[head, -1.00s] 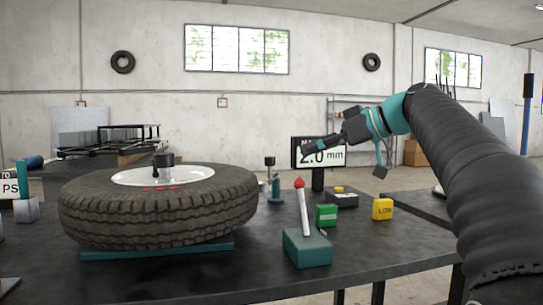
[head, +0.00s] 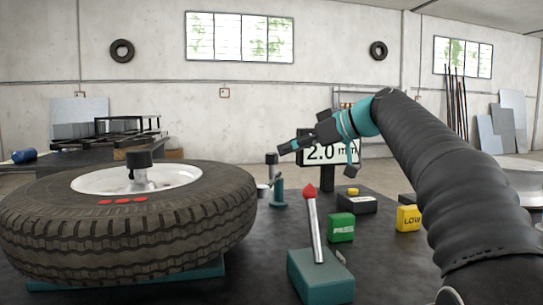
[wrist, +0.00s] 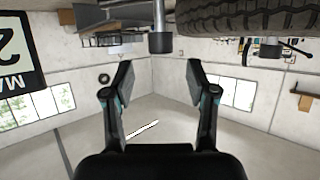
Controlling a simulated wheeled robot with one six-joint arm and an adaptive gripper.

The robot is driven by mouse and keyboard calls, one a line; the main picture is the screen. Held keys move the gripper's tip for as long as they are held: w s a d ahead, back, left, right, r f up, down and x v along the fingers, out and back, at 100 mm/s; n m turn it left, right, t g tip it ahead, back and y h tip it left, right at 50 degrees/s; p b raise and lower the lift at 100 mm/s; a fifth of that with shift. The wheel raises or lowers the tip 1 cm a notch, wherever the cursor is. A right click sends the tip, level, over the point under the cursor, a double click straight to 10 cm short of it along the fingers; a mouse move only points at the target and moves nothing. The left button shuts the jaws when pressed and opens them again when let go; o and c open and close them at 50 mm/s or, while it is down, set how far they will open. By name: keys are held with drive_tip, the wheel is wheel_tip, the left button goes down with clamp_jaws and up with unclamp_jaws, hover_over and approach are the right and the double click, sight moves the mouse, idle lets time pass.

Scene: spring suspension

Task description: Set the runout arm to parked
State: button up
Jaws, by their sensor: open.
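A grey lever with a red tip (head: 311,215) rises from a teal box (head: 320,278) on the bench, leaning slightly left. A short teal post with a black cap (head: 271,160) stands behind it, beside the tyre. I cannot tell for certain which is the runout arm. My gripper (head: 283,148) is in the air near the black cap, in front of the display's left edge, and points left. In the wrist view my gripper (wrist: 160,82) is open and empty, with the black cap (wrist: 161,42) beyond the fingertips. That view is upside down.
A large tyre (head: 130,235) on a white rim fills the left of the bench. A display (head: 330,152) reads 2.0 mm. A green block (head: 341,227), a yellow block (head: 409,218) and a dark box with a yellow button (head: 355,203) stand right of the lever.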

sight(272, 155)
drive_tip(key=x, duration=0.6)
drive_tip(key=shift+w+a+f, duration=0.1)
drive_tip(key=shift+a, duration=0.05)
clamp_jaws()
